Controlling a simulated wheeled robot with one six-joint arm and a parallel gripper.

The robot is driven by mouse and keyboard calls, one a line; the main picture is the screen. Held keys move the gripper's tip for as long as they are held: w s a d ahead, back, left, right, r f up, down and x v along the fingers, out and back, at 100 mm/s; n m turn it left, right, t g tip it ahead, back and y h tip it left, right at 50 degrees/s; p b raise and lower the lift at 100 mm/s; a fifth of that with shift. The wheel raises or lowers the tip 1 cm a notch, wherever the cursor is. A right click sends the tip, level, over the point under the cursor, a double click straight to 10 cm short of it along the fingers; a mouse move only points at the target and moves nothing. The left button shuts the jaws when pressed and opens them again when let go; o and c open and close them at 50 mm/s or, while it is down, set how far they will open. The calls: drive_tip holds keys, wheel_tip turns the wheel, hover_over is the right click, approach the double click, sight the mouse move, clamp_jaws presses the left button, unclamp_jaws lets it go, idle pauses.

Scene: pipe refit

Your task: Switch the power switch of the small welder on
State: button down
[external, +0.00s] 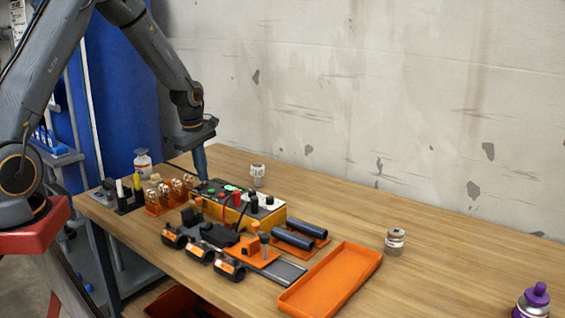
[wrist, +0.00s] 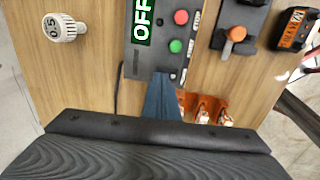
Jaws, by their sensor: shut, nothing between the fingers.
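The small welder (external: 262,216) is a yellow-orange box with a dark top, standing on the bench in the external view. In the wrist view its dark top panel (wrist: 160,62) carries a green display (wrist: 142,20) reading OFF, a red button (wrist: 181,17) and a green button (wrist: 175,46). My gripper (external: 203,178) points down over the welder's left end; its shut blue fingers (wrist: 160,97) hold nothing. In the wrist view the fingers cover the panel's near end. I cannot make out the power switch or whether the fingertips touch the panel.
An orange rack with copper-coloured parts (external: 165,194) stands left of the welder. A white knurled cap (external: 258,174) is behind it. Black clamps (external: 200,250), dark pipes (external: 300,236) and an orange tray (external: 335,279) lie in front and right. The bench's right side is mostly clear.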

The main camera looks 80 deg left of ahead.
sight(198, 187)
drive_tip(key=shift+f, duration=0.6)
drive_tip(key=shift+w+a, duration=0.1)
drive_tip(key=shift+f+h, duration=0.2)
drive_tip(key=shift+h, duration=0.1)
drive_tip(key=shift+g, duration=0.3)
drive_tip(key=shift+s+d+p, duration=0.55)
drive_tip(key=shift+s+d, duration=0.05)
drive_tip(key=shift+d, duration=0.05)
drive_tip(key=shift+r+p, duration=0.4)
drive_tip(key=shift+r, duration=0.15)
wheel_tip(198, 187, up, 13)
drive_tip(key=shift+s+d, duration=0.3)
